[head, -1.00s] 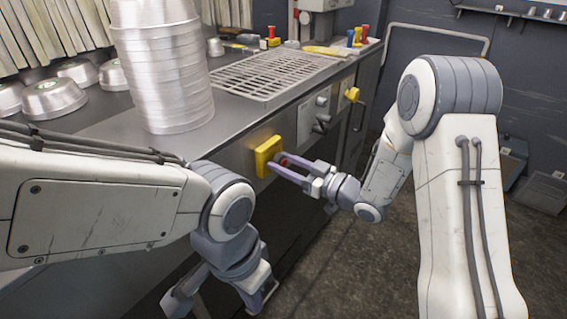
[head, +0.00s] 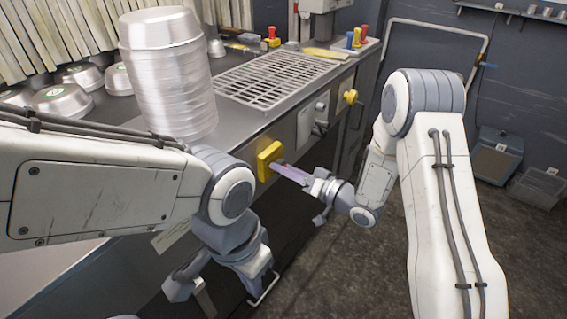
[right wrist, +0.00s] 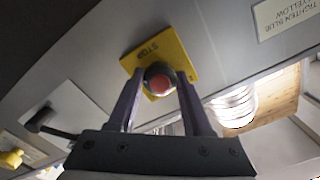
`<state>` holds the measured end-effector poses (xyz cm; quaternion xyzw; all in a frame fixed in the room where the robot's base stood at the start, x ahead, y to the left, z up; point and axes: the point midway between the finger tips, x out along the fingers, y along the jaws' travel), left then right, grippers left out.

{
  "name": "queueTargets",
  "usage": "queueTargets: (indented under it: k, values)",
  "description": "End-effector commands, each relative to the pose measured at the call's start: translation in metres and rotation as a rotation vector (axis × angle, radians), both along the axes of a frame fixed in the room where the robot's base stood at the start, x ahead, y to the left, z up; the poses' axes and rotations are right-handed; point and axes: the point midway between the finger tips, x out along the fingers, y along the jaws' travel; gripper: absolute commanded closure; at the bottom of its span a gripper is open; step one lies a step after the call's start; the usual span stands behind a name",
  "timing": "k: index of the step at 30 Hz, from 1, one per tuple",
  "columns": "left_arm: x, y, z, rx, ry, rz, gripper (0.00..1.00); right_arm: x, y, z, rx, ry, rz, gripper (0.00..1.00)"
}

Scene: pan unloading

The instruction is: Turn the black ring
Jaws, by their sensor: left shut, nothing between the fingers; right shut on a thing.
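The black ring (right wrist: 147,72) surrounds a red button (right wrist: 159,85) on a yellow plate (right wrist: 181,56) marked STOP, on the front of the metal counter. In the head view the yellow plate (head: 268,158) shows, but the fingers hide the ring. My right gripper (right wrist: 160,78) is shut on the black ring, with one finger on each side. It also shows at the plate in the head view (head: 279,167). My left gripper (head: 230,298) hangs low in front of the counter, away from the ring. Its fingertips are hard to make out.
A tall stack of metal pans (head: 168,85) stands on the counter beside a grate (head: 278,80). A yellow knob (head: 350,97) sits further along the front. A black lever (right wrist: 45,122) is near the plate.

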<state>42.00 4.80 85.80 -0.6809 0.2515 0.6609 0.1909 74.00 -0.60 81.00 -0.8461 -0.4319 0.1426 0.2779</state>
Motion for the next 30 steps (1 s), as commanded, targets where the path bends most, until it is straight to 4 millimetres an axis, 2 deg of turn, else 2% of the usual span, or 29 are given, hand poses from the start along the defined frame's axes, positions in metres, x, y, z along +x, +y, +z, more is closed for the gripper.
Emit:
queueTargets:
  k: [6,22,23,24,25,30]
  values:
    - [0.0,0.0,0.0081,0.0,0.0,0.0,1.0,0.0025,-0.0027,0.0014,0.044,0.057,-0.01,1.0]
    - [0.0,0.0,0.0091,0.0,0.0,0.0,1.0,0.0031,-0.0031,0.0005,0.059,0.076,-0.012,1.0]
    - [0.0,0.0,0.0091,0.0,0.0,0.0,1.0,0.0031,-0.0031,0.0005,0.059,0.076,-0.012,0.43]
    - [-0.0001,0.0,0.0091,0.0,0.0,0.0,1.0,0.0028,-0.0028,0.0005,0.059,0.076,-0.011,0.27]
    - [0.0,0.0,0.0091,0.0,0.0,0.0,1.0,0.0027,-0.0025,0.0004,0.058,0.076,-0.011,0.2]
    - [0.0,0.0,0.0091,0.0,0.0,0.0,1.0,0.0017,-0.001,0.0003,0.059,0.077,-0.006,0.2]
